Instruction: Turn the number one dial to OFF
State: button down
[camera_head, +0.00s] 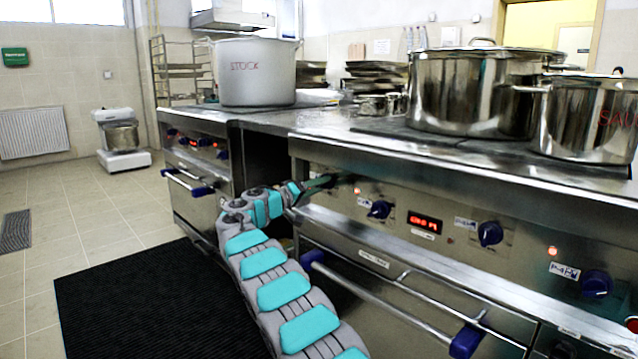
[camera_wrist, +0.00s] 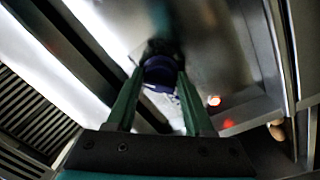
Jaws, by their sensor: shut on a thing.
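In the wrist view, a dark blue dial (camera_wrist: 160,72) sits between the two green fingers of my gripper (camera_wrist: 160,80), which is shut on it. In the head view, my gripper (camera_head: 318,183) reaches the left end of the near range's front panel (camera_head: 450,205). It hides the dial it holds there. Other blue dials show to the right: one (camera_head: 380,209) beside a red light, one (camera_head: 490,233) right of the red display, and one (camera_head: 597,284) at far right. The held dial's number and setting cannot be read.
A blue-ended oven handle (camera_head: 385,300) sticks out below the panel. A stock pot (camera_head: 255,75) and steel pots (camera_head: 450,90) stand on top. A dark gap (camera_head: 265,165) separates the two ranges. A black mat (camera_head: 150,300) lies on the open floor at left.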

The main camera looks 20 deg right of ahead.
jog(key=n+p, duration=0.1)
jog(key=n, duration=0.2)
jog(key=n+p, duration=0.2)
jog(key=n, duration=0.1)
jog(key=shift+r+t, duration=0.2)
jog(key=shift+t, duration=0.1)
jog(key=n+p, duration=0.2)
jog(key=n, duration=0.1)
jog(key=shift+p, duration=0.3)
jog(key=shift+f+n+p, duration=0.15)
jog(key=shift+n+p, duration=0.4)
jog(key=shift+n, duration=0.35)
jog(key=shift+f, duration=0.1)
jog(key=shift+c, duration=1.5)
grip_release()
jog(key=shift+t, duration=0.3)
jog(key=shift+s, duration=0.1)
jog(key=v, duration=0.7)
jog(key=shift+a+b, duration=0.35)
jog(key=shift+s, duration=0.1)
